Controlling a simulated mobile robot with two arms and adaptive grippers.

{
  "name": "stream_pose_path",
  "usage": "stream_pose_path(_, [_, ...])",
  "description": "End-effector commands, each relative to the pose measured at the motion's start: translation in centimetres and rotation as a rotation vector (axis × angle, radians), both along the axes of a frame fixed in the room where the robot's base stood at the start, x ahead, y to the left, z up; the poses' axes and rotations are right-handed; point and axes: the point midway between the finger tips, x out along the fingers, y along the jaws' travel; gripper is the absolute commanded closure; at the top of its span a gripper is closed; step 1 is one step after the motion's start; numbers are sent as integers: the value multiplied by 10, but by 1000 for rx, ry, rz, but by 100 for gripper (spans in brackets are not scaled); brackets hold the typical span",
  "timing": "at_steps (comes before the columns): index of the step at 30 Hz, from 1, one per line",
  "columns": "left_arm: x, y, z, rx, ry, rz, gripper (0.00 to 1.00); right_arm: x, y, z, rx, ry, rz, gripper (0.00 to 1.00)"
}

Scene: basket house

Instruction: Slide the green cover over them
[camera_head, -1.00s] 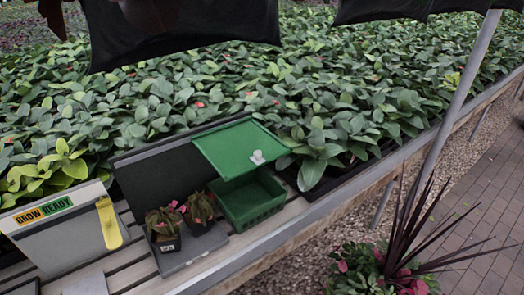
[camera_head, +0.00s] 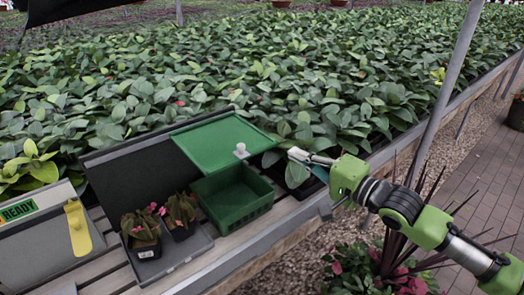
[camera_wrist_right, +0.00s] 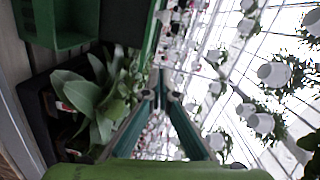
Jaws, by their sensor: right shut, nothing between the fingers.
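The green cover (camera_head: 225,140), a flat panel with a white knob (camera_head: 240,150) near its front right edge, sits over the back of a green crate (camera_head: 250,210). The crate's front is open and looks empty. Two potted plants with pink flowers, one (camera_head: 143,226) left and one (camera_head: 180,209) right, stand in a grey tray (camera_head: 190,250) left of the crate. My right gripper (camera_head: 294,154) is right of the cover, apart from the knob, shut and empty. In the right wrist view its fingertips (camera_wrist_right: 162,92) meet, and the crate (camera_wrist_right: 55,25) is at top left. My left gripper is not in view.
A grey box (camera_head: 40,245) with a green label and a yellow tag (camera_head: 77,228) stands at the left. Dense leafy plants (camera_head: 300,70) fill the area behind. A slanted metal post (camera_head: 445,85) rises at the right. The slatted bench (camera_head: 290,212) is bare in front of the crate.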

Motion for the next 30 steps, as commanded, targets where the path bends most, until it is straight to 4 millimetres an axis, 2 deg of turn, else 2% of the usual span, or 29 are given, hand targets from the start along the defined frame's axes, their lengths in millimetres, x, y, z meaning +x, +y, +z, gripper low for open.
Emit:
stream_pose_path(5, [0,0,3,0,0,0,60,6,12,6,18,7,10,100])
stream_pose_path(18, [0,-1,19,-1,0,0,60,74,70,4,13,4,10,100])
stream_pose_path(24, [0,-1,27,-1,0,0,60,59,94,-3,15,8,11,100])
stream_pose_path(30, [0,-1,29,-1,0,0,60,54,103,-6,12,6,9,100])
